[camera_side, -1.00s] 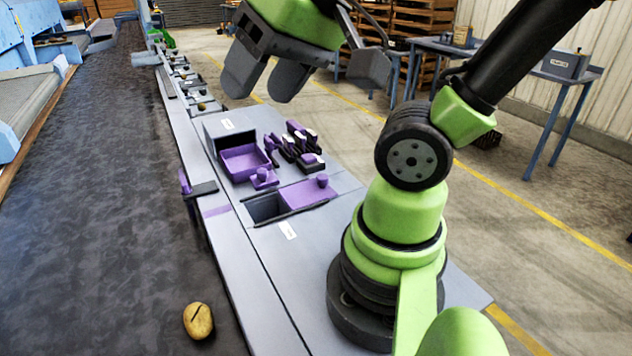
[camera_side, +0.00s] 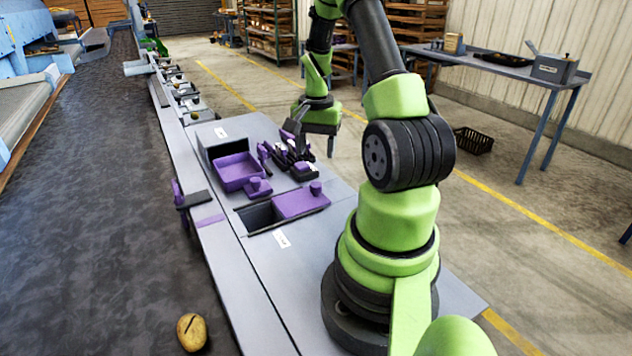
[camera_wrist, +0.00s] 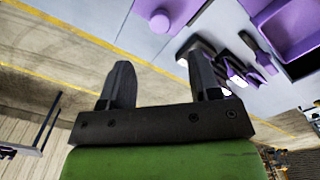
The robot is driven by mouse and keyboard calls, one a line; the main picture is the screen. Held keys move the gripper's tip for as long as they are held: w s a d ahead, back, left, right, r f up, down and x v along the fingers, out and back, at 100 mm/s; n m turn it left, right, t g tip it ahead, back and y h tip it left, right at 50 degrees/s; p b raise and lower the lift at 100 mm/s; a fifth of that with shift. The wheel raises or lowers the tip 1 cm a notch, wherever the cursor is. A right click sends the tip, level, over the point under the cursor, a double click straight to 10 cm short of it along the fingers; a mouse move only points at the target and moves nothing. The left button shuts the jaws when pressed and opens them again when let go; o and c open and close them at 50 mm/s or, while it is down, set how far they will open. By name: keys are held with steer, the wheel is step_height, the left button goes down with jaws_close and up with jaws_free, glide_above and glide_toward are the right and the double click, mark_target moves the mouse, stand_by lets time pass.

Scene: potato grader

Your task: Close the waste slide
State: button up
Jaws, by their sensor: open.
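A purple sliding plate with a round knob (camera_side: 300,203), which I take to be the waste slide, lies in the grey bench top. It covers the right part of a slot; a dark opening (camera_side: 258,217) shows at its left end. In the wrist view the plate's knob (camera_wrist: 160,21) shows at the top edge. My gripper (camera_side: 316,146) is beyond the plate, near the right ends of the tools. In the wrist view my gripper (camera_wrist: 160,85) is open with nothing between its fingers. It is apart from the plate.
A dark conveyor (camera_side: 105,200) carrying a potato (camera_side: 191,331) runs along the left.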

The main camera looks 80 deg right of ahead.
mark_target(316, 184)
step_height(316, 184, down, 9)
steer(key=shift+f, duration=0.1)
steer(key=shift+c, duration=0.2)
